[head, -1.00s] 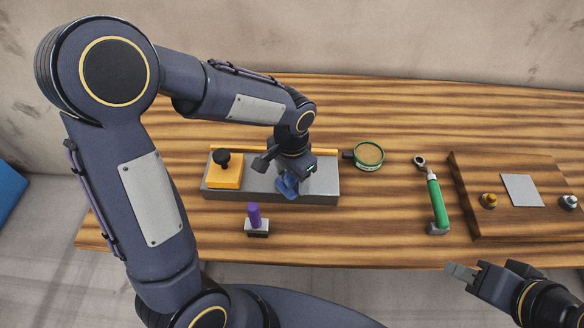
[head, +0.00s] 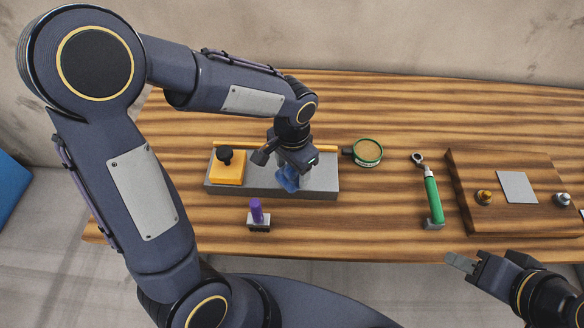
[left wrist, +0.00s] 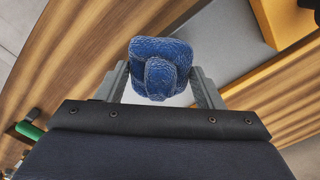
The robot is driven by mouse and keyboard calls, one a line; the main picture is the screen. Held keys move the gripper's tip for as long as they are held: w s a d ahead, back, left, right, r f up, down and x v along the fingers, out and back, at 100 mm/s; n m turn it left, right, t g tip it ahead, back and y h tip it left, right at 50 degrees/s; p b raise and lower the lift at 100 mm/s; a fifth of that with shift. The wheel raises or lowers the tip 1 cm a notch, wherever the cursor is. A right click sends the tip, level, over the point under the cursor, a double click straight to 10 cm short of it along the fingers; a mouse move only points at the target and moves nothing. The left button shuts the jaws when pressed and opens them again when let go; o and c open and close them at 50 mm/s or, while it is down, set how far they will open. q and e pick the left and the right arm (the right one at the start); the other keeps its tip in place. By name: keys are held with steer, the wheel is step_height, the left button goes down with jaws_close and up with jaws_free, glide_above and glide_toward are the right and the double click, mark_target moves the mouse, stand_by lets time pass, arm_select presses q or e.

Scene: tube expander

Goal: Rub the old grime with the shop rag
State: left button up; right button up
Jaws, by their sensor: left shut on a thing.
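The shop rag (head: 287,178) is a crumpled blue cloth, and it shows large in the left wrist view (left wrist: 158,68). My left gripper (head: 291,168) is shut on the rag; in the left wrist view its two fingers (left wrist: 160,84) grip the cloth from both sides. It holds the rag over the grey block (head: 322,180), at or just above its top; I cannot tell if they touch. No grime is visible; the rag and gripper cover part of the block's top. My right gripper (head: 462,261) is empty in front of the table's edge, and its opening is unclear.
A yellow block with a black knob (head: 227,172) sits on the grey block's left end. A purple-handled tool (head: 257,214) stands in front. A green-rimmed tin (head: 367,152), a green-handled tool (head: 432,198) and a wooden board (head: 500,215) lie to the right.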

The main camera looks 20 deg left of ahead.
arm_select(q)
steer(key=shift+r+p, duration=0.65)
steer(key=shift+r, duration=0.55)
steer(key=shift+r, duration=0.1)
steer(key=shift+r+p, duration=1.25)
steer(key=shift+r, duration=0.25)
